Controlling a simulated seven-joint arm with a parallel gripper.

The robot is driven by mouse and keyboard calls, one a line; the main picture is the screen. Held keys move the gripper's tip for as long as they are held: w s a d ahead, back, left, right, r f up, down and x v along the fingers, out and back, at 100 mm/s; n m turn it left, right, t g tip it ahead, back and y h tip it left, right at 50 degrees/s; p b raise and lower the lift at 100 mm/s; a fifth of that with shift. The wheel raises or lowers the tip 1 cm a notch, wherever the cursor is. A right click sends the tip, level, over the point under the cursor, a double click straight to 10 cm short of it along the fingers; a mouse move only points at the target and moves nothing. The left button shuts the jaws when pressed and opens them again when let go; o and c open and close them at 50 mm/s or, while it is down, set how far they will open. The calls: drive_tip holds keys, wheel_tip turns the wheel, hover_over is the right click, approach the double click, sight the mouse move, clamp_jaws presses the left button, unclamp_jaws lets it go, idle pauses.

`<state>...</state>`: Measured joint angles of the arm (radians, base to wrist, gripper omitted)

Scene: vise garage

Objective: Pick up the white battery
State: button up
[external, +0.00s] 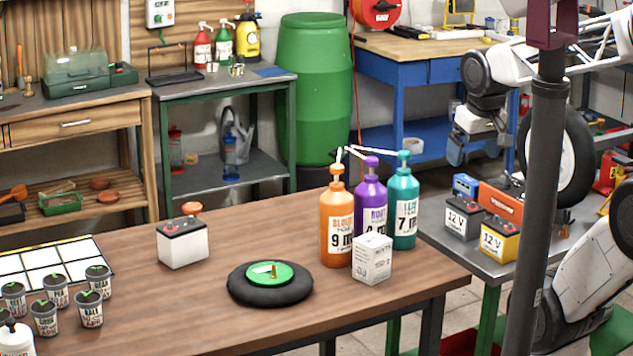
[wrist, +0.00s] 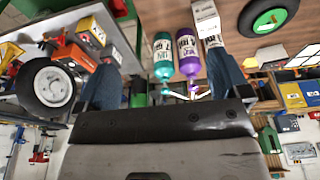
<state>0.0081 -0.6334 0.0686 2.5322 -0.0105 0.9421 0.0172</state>
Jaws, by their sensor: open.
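The white battery (external: 183,243) has a dark top and stands upright on the brown wooden table, left of the middle in the external view. My gripper (external: 456,150) is open and empty, raised at the upper right of the external view. It is far to the right of the white battery and well above the tabletops. Its two blue-grey fingers stand apart in the wrist view (wrist: 165,52).
Orange (external: 337,225), purple (external: 370,205) and teal (external: 404,215) pump bottles and a white box (external: 372,259) stand between my gripper and the battery. A black disc with a green top (external: 270,285) lies nearby. Small pots (external: 90,310) stand left. Other batteries (external: 499,240) sit on the metal table.

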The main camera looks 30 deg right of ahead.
drive_tip(key=shift+o, duration=0.4)
drive_tip(key=w+a+f+m+g+y, duration=0.1)
drive_tip(key=w+a+m+y, duration=0.1)
drive_tip(key=w+a, duration=0.45)
drive_tip(key=w+a+f+m+g+y, duration=0.1)
drive_tip(key=w+a+m+g+y, duration=0.2)
drive_tip(key=w, duration=0.7)
drive_tip(key=w+a+f+m+y, duration=0.1)
drive_tip(key=w+a+m+y, duration=0.1)
drive_tip(key=w+a, duration=0.6)
drive_tip(key=w+a+f+m+y, duration=0.3)
drive_tip(key=w+a+f, duration=0.6)
drive_tip(key=w, duration=0.3)
drive_tip(key=w+a+f+m+g+y, duration=0.1)
drive_tip(key=w+a+f+m+y, duration=0.2)
drive_tip(key=w+a+f, duration=0.6)
drive_tip(key=w+a+m, duration=0.1)
drive_tip(key=w+m, duration=0.1)
drive_tip(key=w, duration=0.1)
drive_tip(key=shift+f+g, duration=0.3)
drive_tip(key=shift+f, duration=0.05)
drive_tip(key=shift+s+a, duration=0.1)
